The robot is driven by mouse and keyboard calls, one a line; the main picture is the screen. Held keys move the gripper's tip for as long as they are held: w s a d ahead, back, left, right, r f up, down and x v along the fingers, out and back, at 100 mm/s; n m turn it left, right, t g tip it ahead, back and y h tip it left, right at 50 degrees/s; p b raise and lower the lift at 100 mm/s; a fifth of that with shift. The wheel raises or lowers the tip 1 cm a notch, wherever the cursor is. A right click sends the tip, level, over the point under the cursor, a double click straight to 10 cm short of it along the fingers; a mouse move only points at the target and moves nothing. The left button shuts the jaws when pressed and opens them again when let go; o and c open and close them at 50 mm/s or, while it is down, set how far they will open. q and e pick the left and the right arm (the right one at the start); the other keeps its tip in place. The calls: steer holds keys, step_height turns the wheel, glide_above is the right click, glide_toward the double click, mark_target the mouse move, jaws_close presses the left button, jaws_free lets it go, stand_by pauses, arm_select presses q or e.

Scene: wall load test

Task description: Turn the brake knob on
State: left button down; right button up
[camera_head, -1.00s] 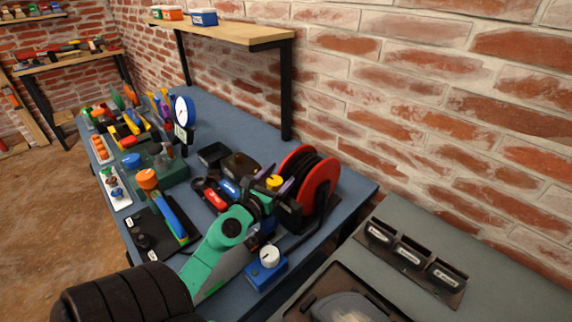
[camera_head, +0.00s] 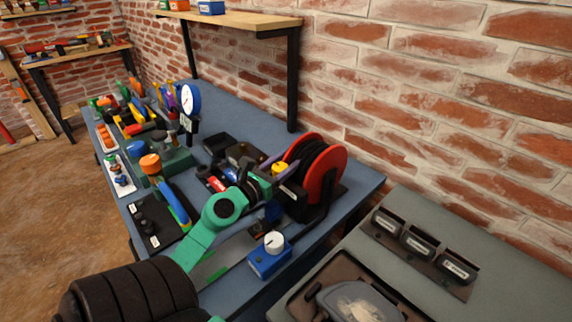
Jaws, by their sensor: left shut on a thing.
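A cable reel with red flanges (camera_head: 325,168) and a dark core stands on the blue bench, near its right end. A small yellow knob (camera_head: 279,168) shows at the left side of the reel. My left arm, with its green link, reaches in from the lower left. My left gripper (camera_head: 281,169) is at the reel's left side, with its purple-grey fingers around the yellow knob and shut on it. The fingers and wrist hide part of the knob and its mount. My right gripper is not in view.
A blue box with a white dial (camera_head: 274,242) stands at the bench's front edge. A black panel with a blue-green handle (camera_head: 172,203), a dark tray (camera_head: 219,144) and a round gauge (camera_head: 190,99) stand further left. A grey counter (camera_head: 500,235) is at the right.

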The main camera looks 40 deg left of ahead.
arm_select(q)
steer(key=c, duration=0.5)
jaws_free()
steer(key=shift+f, duration=0.1)
steer(key=shift+c, duration=0.2)
steer(key=shift+o, duration=1.2)
steer(key=shift+w, duration=0.15)
steer(key=s+b, duration=0.6)
steer(key=s, duration=0.8)
steer(key=shift+s+d, duration=0.3)
steer(key=shift+d, duration=0.15)
